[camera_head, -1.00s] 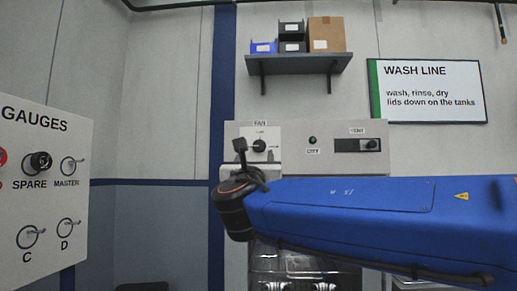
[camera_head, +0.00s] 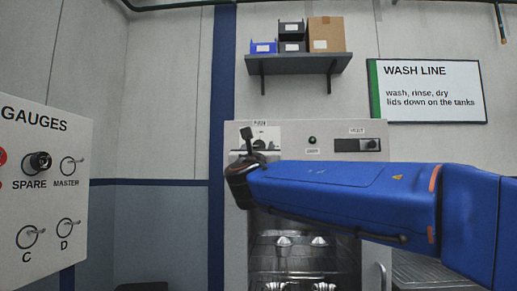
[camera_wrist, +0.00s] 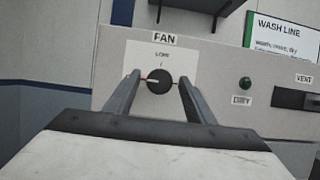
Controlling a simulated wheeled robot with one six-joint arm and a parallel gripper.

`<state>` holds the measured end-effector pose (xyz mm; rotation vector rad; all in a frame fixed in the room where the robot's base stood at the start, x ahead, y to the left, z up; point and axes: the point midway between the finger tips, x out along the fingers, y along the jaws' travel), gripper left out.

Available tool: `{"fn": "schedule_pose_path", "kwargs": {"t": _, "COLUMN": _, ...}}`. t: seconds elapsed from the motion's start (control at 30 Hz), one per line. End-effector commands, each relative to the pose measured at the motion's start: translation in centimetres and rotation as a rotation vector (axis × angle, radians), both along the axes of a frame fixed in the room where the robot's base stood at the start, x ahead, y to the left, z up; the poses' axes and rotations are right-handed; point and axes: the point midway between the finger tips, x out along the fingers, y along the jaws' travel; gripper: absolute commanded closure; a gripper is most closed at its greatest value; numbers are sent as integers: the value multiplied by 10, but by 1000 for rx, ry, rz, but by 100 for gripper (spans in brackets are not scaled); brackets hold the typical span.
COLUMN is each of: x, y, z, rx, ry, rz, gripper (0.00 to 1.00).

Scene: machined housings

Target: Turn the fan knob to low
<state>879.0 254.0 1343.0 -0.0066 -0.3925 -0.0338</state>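The fan knob (camera_wrist: 160,81) is a round black knob on a white plate under the FAN label (camera_wrist: 164,39). A red mark on its left side points left. A small word that looks like LOW (camera_wrist: 162,54) is printed above it with a tick. My gripper (camera_wrist: 160,78) is open, one finger left and one right of the knob, with gaps visible on both sides. How far the fingertips reach along the knob is hard to tell.
Right of the knob are a green lamp (camera_head: 312,140) and the VENT slider (camera_head: 357,145). A shelf (camera_head: 298,64) with bins and a box hangs above. A gauge panel (camera_head: 40,190) stands at the left. A glass-fronted chamber (camera_head: 303,260) lies below.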

Motion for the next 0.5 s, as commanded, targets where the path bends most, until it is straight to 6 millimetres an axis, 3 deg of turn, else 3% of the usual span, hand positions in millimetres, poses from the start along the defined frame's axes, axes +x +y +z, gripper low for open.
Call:
{"fn": "schedule_pose_path", "kwargs": {"t": 0.03, "x": 0, "y": 0, "z": 0, "rx": 0, "ry": 0, "rz": 0, "gripper": 60}}
{"fn": "schedule_pose_path", "kwargs": {"t": 0.17, "x": 0, "y": 0, "z": 0, "rx": 0, "ry": 0, "rz": 0, "gripper": 90}}
{"fn": "schedule_pose_path", "kwargs": {"t": 0.5, "x": 0, "y": 1, "z": 0, "rx": 35, "ry": -1, "rz": 0, "gripper": 90}}
